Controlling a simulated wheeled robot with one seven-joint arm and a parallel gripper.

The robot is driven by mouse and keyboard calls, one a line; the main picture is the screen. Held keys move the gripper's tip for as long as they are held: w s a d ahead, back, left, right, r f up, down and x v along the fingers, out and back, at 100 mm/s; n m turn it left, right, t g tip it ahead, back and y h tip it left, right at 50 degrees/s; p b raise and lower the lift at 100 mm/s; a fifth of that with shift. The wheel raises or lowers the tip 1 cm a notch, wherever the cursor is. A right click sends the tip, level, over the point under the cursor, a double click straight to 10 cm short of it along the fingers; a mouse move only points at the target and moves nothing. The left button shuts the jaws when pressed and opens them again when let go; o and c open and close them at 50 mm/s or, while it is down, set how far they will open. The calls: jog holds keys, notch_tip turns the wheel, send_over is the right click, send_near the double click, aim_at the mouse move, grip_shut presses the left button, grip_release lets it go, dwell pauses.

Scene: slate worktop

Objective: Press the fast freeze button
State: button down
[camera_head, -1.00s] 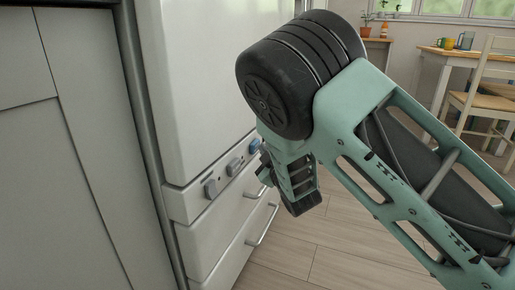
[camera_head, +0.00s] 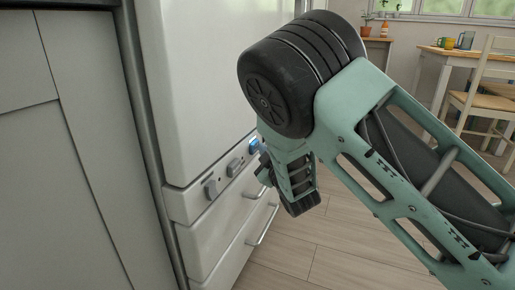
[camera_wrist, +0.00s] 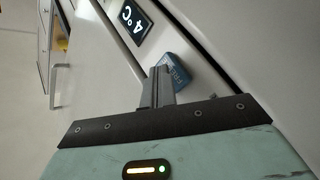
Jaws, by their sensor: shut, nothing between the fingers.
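A blue button (camera_head: 254,145) sits on the white fridge-freezer's control strip, beyond two grey controls (camera_head: 211,188). In the wrist view the blue button (camera_wrist: 174,72) has small lettering that I cannot read in full. My gripper (camera_wrist: 158,75) is shut and empty, its fingertips right beside the blue button's near edge. I cannot tell whether they touch it. In the head view my gripper (camera_head: 265,171) is small and partly hidden by my own wrist, close to the strip.
A dark display reading 4°C (camera_wrist: 130,20) is beside the button. Drawer handles (camera_head: 262,224) stick out below the strip. A grey cabinet (camera_head: 60,170) stands at left. Wooden floor is open at right, with a chair (camera_head: 485,95) and table farther back.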

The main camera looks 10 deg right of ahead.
jog(key=shift+d, duration=0.1)
jog(key=shift+s+d, duration=0.9)
jog(key=shift+d, duration=0.3)
jog(key=shift+s+d, duration=0.85)
jog(key=shift+d, duration=0.35)
